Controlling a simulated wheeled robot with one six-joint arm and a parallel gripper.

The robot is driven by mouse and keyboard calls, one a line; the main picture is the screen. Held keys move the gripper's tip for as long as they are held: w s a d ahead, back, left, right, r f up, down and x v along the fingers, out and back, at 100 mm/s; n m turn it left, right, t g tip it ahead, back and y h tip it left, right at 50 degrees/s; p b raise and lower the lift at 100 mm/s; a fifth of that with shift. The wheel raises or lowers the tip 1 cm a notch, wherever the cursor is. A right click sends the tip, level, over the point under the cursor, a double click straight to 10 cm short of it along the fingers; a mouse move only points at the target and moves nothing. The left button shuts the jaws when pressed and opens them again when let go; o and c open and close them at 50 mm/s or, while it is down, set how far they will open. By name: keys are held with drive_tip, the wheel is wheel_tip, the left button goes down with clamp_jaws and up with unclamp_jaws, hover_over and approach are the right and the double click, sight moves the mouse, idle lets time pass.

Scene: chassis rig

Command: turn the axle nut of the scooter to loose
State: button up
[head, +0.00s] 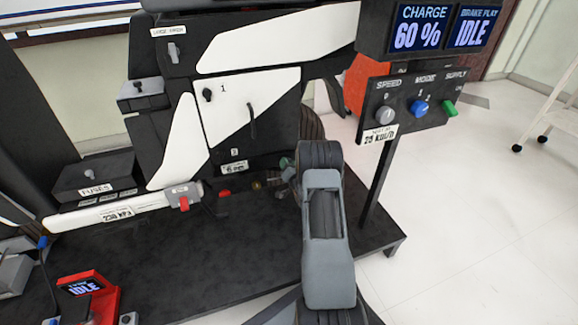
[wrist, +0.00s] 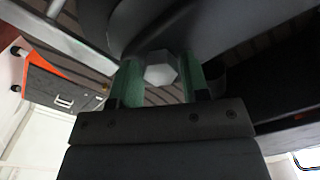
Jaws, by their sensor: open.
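The axle nut (wrist: 161,70) is a pale grey hexagon at the upper middle of the wrist view, on a dark rounded part of the scooter (head: 232,120). My gripper (wrist: 159,82) is open, with one green finger on each side of the nut. Narrow gaps seem to show beside the nut; I cannot tell whether either finger touches it. In the head view my arm reaches to the scooter's lower right side, and only a bit of green finger (head: 284,163) shows. The nut is hidden there behind my arm.
A control panel (head: 415,105) with speed, mode and supply knobs stands on a post (head: 378,185) close right of my arm. Displays (head: 424,28) hang above it. A black platform (head: 180,265) lies below, with a red unit (head: 107,299) at front left.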

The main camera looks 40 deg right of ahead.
drive_tip(key=c, duration=0.6)
drive_tip(key=shift+n, duration=0.3)
drive_tip(key=n, duration=2.4)
drive_tip(key=shift+d, duration=0.1)
idle(0.5)
